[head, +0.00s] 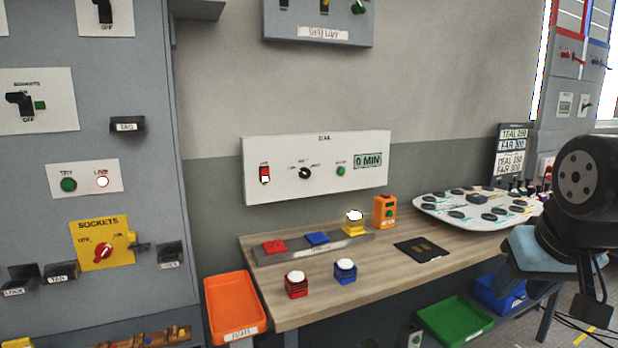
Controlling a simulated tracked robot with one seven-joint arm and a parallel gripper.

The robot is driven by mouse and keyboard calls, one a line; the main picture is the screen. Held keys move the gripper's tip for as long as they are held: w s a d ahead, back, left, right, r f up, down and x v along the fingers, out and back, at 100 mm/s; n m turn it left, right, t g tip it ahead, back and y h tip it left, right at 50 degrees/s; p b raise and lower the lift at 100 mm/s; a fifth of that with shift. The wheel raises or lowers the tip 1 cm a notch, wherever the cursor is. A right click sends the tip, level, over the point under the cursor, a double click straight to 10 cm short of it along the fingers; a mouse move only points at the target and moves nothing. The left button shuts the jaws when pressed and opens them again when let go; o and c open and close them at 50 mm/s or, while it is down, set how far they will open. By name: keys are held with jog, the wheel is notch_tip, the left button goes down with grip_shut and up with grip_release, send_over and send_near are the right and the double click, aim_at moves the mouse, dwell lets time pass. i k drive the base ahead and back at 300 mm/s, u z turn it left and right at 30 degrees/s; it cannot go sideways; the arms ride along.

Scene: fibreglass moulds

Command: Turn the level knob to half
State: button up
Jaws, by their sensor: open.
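A white wall panel (270,195) hangs above the workbench. A small black round knob (305,173) sits in its middle, with small marks around it that I cannot read. I cannot tell which mark the knob points at, nor confirm that it is the level knob. A red rocker switch (265,174) is left of the knob. A green button (341,171) and a green display (368,160) reading "0 MIN" are to its right. My arm shows at the right edge, well away from the panel.
The wooden bench (372,280) holds red and blue buttons, an orange box (385,211), a black mat (421,250) and a white board with dark discs (430,203). An orange bin (232,305) hangs at the left end. A grey cabinet (140,190) stands left.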

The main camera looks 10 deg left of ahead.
aim_at(304, 173)
jog(key=z, duration=0.05)
jog(key=i, duration=1)
jog(key=u, duration=0.05)
